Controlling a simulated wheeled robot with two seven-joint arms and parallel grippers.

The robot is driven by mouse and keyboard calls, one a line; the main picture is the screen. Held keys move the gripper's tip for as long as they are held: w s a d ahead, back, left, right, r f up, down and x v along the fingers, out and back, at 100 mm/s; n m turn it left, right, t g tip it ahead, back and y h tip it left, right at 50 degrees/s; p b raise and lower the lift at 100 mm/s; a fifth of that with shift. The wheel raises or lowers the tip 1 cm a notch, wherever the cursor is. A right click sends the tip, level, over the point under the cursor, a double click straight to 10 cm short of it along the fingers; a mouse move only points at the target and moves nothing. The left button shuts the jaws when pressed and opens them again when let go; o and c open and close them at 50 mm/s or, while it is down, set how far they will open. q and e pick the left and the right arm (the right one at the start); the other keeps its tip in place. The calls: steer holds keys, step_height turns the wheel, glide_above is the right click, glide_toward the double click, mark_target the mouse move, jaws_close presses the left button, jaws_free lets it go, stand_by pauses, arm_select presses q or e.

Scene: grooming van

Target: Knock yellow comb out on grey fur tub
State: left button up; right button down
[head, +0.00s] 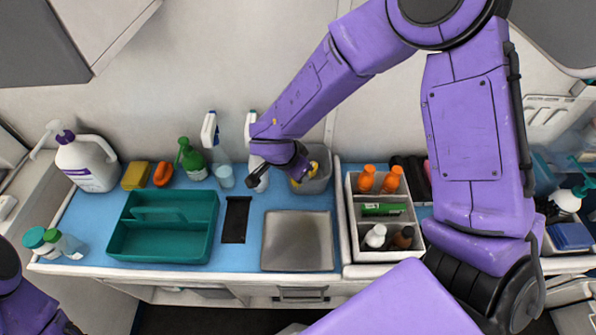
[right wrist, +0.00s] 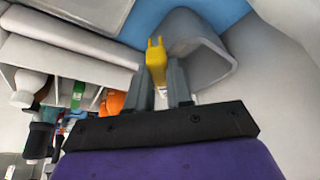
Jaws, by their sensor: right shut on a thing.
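The yellow comb (right wrist: 156,62) is between the two fingers of my right gripper (right wrist: 162,84) in the right wrist view, its forked end pointing away from the gripper. In the head view only small yellow parts of the comb (head: 313,167) show beside my right gripper (head: 301,174). The grey fur tub (head: 318,184) stands at the back of the blue counter. In the right wrist view the tub (right wrist: 205,62) is open, and the comb overlaps its near left rim. I cannot tell whether they touch. My left gripper is out of view.
A white divided box (head: 384,254) with bottles stands right of the tub. A metal tray (head: 297,242) lies in front. Spray bottles (head: 211,140) stand to the left, and a teal caddy (head: 164,253) sits further left. The wall is close behind.

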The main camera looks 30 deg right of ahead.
steer(key=shift+s, duration=0.1)
stand_by(0.8)
step_height(320, 180, up, 6)
steer(key=p, duration=0.7)
steer(key=shift+f, duration=0.1)
stand_by(0.4)
